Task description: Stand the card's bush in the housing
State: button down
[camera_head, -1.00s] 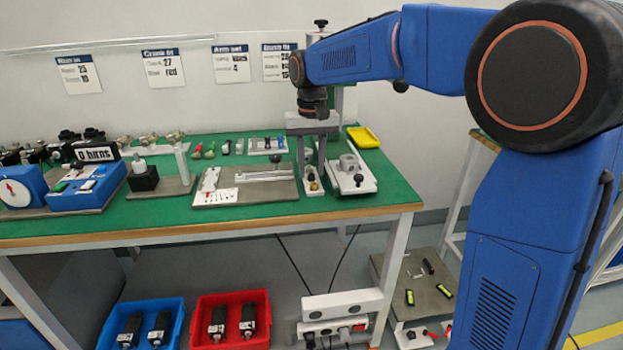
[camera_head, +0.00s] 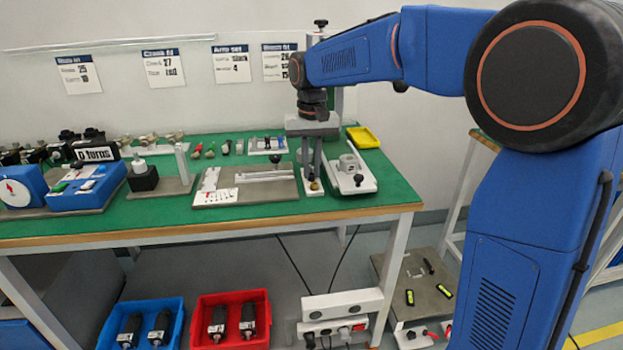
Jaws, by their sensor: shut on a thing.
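My gripper (camera_head: 312,178) points down over a narrow white stand (camera_head: 313,192) near the right end of the green table. Its fingers are close together, shut on a small bush that they mostly hide. A brass-coloured piece (camera_head: 315,185) shows at the fingertips; I cannot tell whether it is the held bush or another one on the stand. The housing (camera_head: 348,163), a pale round-bored block, stands on a white base (camera_head: 352,182) just right of my gripper. The bush card (camera_head: 283,62) hangs on the wall at the right; its small figures are too blurred to read surely.
A grey plate (camera_head: 245,190) with a white slide fixture is left of my gripper. The table's front right corner is clear.

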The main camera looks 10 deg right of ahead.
aim_at(311, 175)
jog(key=shift+r, duration=2.5)
jog(key=shift+r, duration=0.1)
jog(key=shift+r, duration=0.55)
jog(key=d+r, duration=0.5)
jog(key=r, duration=0.3)
jog(key=d+f, duration=0.2)
jog(key=d, duration=0.1)
jog(key=d+f, duration=0.1)
jog(key=d, duration=0.1)
jog(key=shift+s+d+f, duration=0.1)
jog(key=shift+s+f, duration=0.15)
jog(key=shift+s, duration=0.05)
jog(key=shift+f, duration=1.1)
jog(key=shift+f, duration=0.1)
jog(key=shift+f, duration=0.5)
